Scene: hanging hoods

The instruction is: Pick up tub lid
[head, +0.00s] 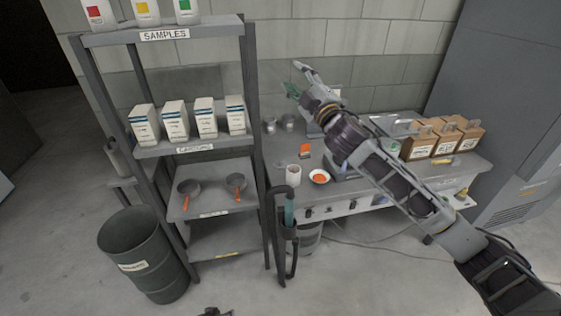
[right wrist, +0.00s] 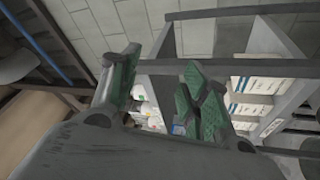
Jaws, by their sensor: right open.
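I cannot pick out a tub lid for certain in either view. In the head view, a small round dish with orange in it (head: 319,177) and a white cup (head: 293,175) stand near the front of the workbench (head: 277,150). My right gripper (head: 294,78) is raised above the back of the bench, in front of the block wall, and points left. Its green-padded fingers are apart and empty. They also show spread in the right wrist view (right wrist: 160,68), with blurred pale items beyond. My left gripper is not seen.
A metal shelf rack (head: 250,85) with white cartons (head: 205,117) and two pans stands left of the bench. A dark drum (head: 143,255) stands at its foot. Brown boxes (head: 419,143) sit at the bench's right. A dark upright frame (head: 270,235) stands before the bench.

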